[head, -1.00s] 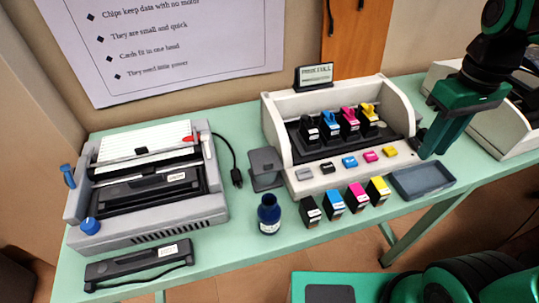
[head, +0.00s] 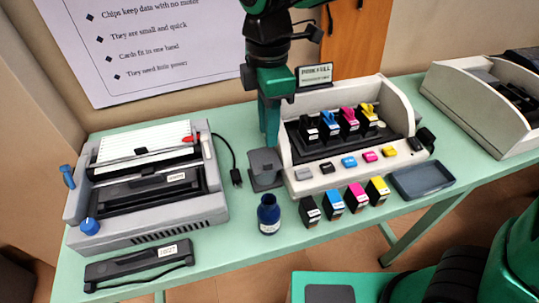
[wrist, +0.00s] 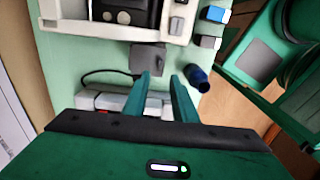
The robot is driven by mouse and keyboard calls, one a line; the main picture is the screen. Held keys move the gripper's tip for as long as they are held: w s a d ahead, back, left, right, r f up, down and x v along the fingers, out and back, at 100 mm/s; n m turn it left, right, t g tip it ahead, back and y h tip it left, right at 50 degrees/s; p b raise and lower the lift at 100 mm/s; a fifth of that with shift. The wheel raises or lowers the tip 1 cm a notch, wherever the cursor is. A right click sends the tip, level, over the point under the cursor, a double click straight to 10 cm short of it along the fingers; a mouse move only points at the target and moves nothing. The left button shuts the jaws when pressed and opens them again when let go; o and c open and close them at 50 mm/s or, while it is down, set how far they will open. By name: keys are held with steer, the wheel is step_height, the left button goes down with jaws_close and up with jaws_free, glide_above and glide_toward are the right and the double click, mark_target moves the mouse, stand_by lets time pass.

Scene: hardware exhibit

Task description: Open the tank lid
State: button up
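A dark grey box with a flat plate-like top (head: 264,160) is at the left side of the white printer (head: 305,183); it seems to be the tank and its lid. Whether the lid is raised at all is unclear. It also shows in the wrist view (wrist: 145,60), just beyond the fingertips. My gripper (head: 269,143) points down behind the grey box in the head view, with no visible contact. In the wrist view my gripper (wrist: 161,76) has its two green fingers apart, with nothing between them.
A dark blue bottle (head: 268,215) stands in front of the grey box. Several ink cartridges (head: 333,201) and a grey tray (head: 422,181) lie in front of the printer. A grey machine (head: 150,225) is at the left, with a black cable between.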

mark_target(269, 167)
step_height(269, 167, down, 10)
steer(key=shift+d+r, duration=0.1)
stand_by(0.4)
jaws_close()
steer(key=shift+w, duration=0.15)
stand_by(1.2)
